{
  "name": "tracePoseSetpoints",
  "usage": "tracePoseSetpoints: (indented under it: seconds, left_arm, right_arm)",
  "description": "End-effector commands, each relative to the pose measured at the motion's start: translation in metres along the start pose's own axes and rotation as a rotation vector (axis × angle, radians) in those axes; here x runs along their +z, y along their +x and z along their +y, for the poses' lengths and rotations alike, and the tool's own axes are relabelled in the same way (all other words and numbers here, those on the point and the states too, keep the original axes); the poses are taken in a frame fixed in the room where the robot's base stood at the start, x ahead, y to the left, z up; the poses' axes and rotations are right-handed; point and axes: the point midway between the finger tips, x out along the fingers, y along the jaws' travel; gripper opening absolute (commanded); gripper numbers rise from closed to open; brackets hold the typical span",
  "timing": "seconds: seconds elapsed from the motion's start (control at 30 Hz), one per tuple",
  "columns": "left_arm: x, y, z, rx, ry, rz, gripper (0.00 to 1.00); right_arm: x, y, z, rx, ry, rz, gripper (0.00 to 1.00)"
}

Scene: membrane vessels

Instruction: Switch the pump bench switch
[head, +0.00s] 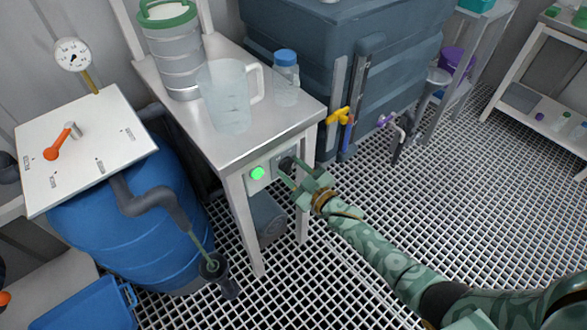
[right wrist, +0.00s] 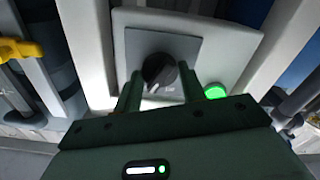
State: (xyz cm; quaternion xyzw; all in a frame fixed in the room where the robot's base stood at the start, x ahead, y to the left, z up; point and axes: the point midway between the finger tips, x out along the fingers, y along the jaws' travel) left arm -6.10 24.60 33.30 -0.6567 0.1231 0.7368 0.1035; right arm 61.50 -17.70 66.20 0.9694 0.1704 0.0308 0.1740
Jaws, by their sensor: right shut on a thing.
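The pump bench switch is a black rotary knob (right wrist: 160,72) on a grey plate (right wrist: 192,55), fixed to the front of the metal bench. A green lamp (head: 258,173) beside it glows; it also shows in the right wrist view (right wrist: 215,91). In the head view the knob (head: 287,163) is partly behind my fingers. My right gripper (head: 291,175) is at the switch, its two fingers on either side of the knob and shut on it. In the right wrist view the fingers (right wrist: 158,90) hide the knob's lower sides. My left gripper is not in view.
The bench (head: 275,122) carries a clear jug (head: 228,100), a blue-capped bottle (head: 286,80) and a green-lidded vessel (head: 173,55). A blue barrel (head: 120,230) stands left. A dark tank (head: 350,60) with a yellow valve (head: 338,116) stands behind. The grated floor at right is clear.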

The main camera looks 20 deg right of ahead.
Motion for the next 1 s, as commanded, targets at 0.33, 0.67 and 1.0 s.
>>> tracePoseSetpoints:
  seconds: [0.33, 0.67, 1.0]
  left_arm:
    - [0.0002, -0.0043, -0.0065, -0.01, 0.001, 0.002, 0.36]
    - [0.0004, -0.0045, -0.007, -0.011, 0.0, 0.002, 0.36]
    - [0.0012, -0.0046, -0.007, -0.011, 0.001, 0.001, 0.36]
  right_arm:
    - [0.0018, -0.001, -0.0005, -0.001, 0.099, -0.004, 0.18]
    - [0.0024, -0.0012, -0.0008, -0.001, 0.11, -0.005, 0.18]
    - [0.0015, -0.0007, -0.0006, -0.001, 0.109, -0.003, 0.62]
